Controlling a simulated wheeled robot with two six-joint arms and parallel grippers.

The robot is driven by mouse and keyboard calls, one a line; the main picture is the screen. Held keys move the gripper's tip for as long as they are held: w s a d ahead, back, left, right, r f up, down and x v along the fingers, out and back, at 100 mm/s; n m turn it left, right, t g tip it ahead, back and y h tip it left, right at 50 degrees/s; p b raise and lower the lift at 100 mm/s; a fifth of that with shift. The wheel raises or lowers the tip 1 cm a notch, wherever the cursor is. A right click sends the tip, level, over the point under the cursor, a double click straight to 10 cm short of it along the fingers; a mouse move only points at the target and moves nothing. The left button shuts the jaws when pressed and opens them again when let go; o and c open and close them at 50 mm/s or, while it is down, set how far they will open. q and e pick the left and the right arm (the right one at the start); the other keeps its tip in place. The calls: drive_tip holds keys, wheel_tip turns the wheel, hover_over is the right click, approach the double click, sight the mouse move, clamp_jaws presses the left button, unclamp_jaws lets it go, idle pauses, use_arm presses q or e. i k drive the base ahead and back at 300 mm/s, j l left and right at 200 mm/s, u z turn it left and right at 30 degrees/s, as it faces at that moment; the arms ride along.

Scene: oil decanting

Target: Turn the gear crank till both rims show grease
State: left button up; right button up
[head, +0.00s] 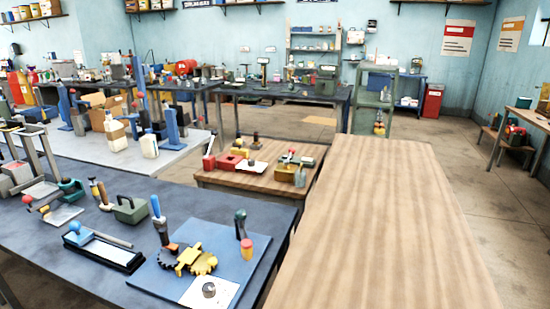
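A gear set (190,261) lies on a blue board (222,240) on the dark blue bench in the foreground. It has a dark toothed wheel on the left and yellow parts in the middle and right. I cannot make out grease on the rims at this size. An upright blue handle (158,212) stands just behind the gears at left; I cannot tell whether it is the crank or a separate tool. Neither of my grippers is in view.
A dark green-handled tool (240,222) and a yellow jar with a red lid (247,249) stand right of the gears. A metal piece (209,290) rests on a white square in front. A black tray (103,250) lies left. The wooden table (385,230) is bare.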

sight(170, 256)
drive_tip(key=i+j, duration=0.1)
drive_tip(key=j, duration=0.4)
drive_tip(key=i+j, duration=0.15)
drive_tip(key=j, duration=0.35)
drive_tip(key=i+j, duration=0.1)
drive_tip(key=j, duration=0.4)
drive_tip(key=i+j, duration=0.1)
drive_tip(key=j, duration=0.4)
